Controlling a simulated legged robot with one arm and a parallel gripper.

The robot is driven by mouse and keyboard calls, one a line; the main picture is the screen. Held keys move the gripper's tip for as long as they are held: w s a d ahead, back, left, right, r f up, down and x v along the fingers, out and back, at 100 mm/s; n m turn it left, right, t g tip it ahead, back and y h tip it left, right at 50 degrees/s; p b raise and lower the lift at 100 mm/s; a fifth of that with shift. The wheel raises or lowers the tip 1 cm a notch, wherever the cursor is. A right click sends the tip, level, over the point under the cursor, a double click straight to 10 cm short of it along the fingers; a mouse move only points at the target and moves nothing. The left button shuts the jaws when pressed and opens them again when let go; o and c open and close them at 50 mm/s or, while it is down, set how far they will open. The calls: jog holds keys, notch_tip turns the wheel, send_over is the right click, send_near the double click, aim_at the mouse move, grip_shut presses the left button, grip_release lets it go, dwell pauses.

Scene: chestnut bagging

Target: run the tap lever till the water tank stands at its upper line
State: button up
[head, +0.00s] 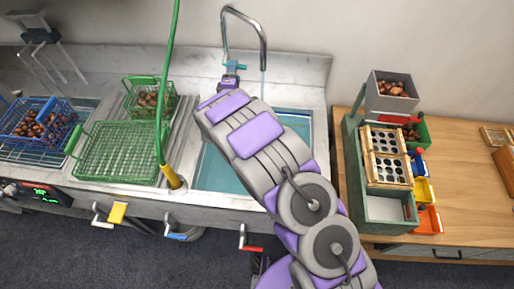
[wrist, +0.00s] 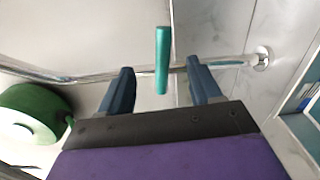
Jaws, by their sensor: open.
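The chrome tap (head: 243,30) arches over the sink at the back wall. Its teal lever (head: 236,65) sits at the tap's base, just beyond my gripper (head: 230,80). In the wrist view the lever (wrist: 162,60) stands upright between the two dark blue fingers of my gripper (wrist: 160,75), with a gap on each side. My gripper is open. A thin pale blue streak, which looks like water, runs down below the spout. The water tank (head: 222,170) is the sink basin with blue water in it. My arm covers much of it, and I cannot make out its upper line.
A green wire basket (head: 118,150) and a yellow-based green post (head: 172,178) stand left of the tank. A blue basket (head: 38,118) of chestnuts is farther left. A wooden table (head: 465,170) with a green rack (head: 352,150) is at the right. Coloured levers line the counter front.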

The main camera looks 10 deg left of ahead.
jog(key=shift+s+d+p, duration=0.15)
jog(key=shift+s+p, duration=0.2)
jog(key=shift+s, duration=0.9)
jog(key=shift+s+d+p, duration=0.1)
jog(key=shift+s+p, duration=0.2)
jog(key=shift+s, duration=0.95)
